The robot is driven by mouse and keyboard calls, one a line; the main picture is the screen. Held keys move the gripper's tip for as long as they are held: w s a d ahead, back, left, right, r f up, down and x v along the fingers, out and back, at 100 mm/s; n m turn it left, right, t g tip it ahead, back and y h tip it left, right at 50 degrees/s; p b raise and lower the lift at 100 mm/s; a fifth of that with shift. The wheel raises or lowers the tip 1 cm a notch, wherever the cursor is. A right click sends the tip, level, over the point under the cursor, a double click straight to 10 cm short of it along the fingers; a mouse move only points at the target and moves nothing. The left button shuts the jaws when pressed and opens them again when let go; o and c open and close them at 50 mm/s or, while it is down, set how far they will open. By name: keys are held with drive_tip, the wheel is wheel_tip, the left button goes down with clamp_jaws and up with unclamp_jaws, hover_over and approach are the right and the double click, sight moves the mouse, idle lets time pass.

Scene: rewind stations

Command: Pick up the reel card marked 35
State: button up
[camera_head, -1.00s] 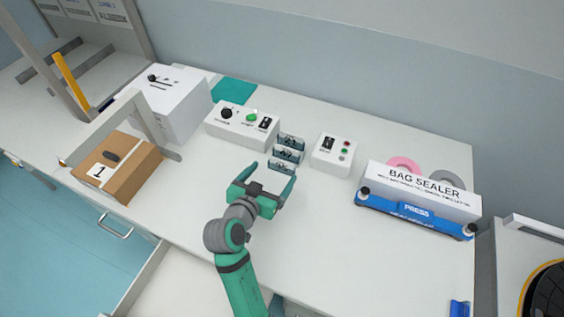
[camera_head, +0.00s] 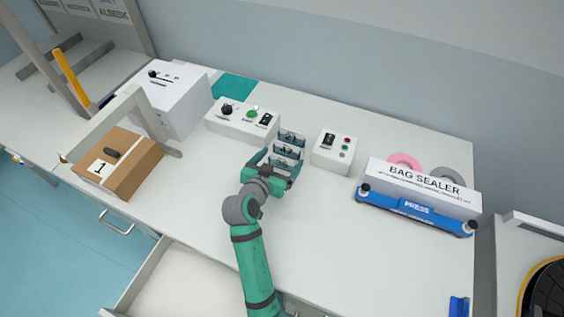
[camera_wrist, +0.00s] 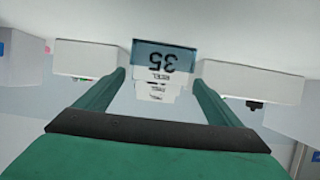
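The reel card marked 35 (camera_wrist: 165,58) shows in the wrist view, upside down, ahead of and between the two fingers. It has a blue-grey face with dark digits, and other cards stand in a row behind it. In the head view the card row (camera_head: 288,150) stands on the table between two white control boxes. My gripper (camera_head: 283,170) is at the near end of this row with its fingers spread. In the wrist view my gripper (camera_wrist: 160,88) is open, with a finger on each side of the card and visible gaps. The 35 is too small to read in the head view.
A white control box (camera_head: 242,122) stands left of the cards and another (camera_head: 333,151) stands right. The bag sealer (camera_head: 420,192) is farther right. A brown box marked 1 (camera_head: 138,172) sits at the left.

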drive_tip(key=c, duration=1)
